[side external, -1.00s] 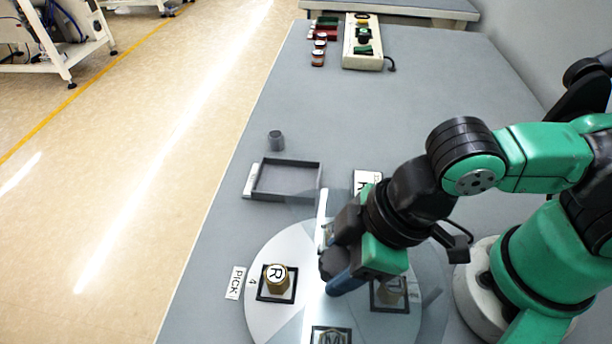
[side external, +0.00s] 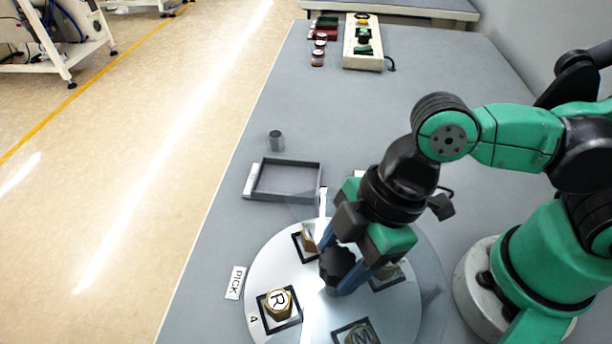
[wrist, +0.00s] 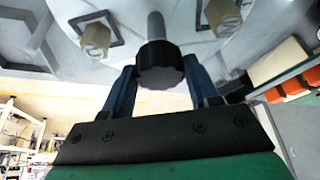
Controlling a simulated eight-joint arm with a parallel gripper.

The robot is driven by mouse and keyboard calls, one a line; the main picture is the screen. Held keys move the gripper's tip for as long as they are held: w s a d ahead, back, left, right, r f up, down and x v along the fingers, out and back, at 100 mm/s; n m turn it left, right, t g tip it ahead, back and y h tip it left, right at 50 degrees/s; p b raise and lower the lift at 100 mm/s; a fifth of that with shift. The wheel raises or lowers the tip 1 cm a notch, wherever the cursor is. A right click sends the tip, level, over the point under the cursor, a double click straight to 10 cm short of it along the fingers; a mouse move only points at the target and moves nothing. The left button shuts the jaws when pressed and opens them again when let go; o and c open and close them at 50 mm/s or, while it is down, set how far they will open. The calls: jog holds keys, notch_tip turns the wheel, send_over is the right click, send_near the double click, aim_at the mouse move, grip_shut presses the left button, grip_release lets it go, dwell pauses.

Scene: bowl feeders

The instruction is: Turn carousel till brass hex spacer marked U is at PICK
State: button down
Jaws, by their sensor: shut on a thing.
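The carousel (side external: 270,260) is a pale round disc with brass hex spacers in dark square frames. The spacer marked R (side external: 278,303) is at the disc's left, below the PICK label (side external: 235,282). The spacer marked M (side external: 361,337) is at the bottom edge. A third spacer (side external: 308,238) is at the back with its mark unreadable; another, at right, is partly hidden behind my gripper. I cannot make out a U. My gripper (wrist: 161,68) is shut on the dark lobed knob (wrist: 159,72) at the carousel's centre, one blue finger on each side.
An empty grey tray (side external: 250,192) lies behind the carousel, with a small grey cylinder (side external: 276,140) beyond it. A beige control box (side external: 362,60) and several small jars stand at the table's far end.

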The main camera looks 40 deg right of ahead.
jog(key=shift+w+n+g, duration=0.1)
jog(key=shift+n+g, duration=0.5)
jog(key=shift+n, duration=1)
jog(key=shift+w+n+g, duration=0.1)
jog(key=shift+n+g, duration=0.5)
jog(key=shift+n, duration=1)
jog(key=shift+a+n+g+h, duration=0.15)
jog(key=shift+n+g, duration=0.3)
jog(key=shift+n, duration=0.8)
jog(key=shift+d+n+g+h, duration=0.15)
jog(key=shift+n+g, duration=0.3)
jog(key=shift+n, duration=0.8)
jog(key=shift+a+n, duration=0.1)
jog(key=shift+n, duration=0.4)
jog(key=shift+c, duration=1.1)
grip_release()
jog(key=shift+r, duration=0.1)
jog(key=shift+v, duration=2.75)
jog(key=shift+w, duration=0.1)
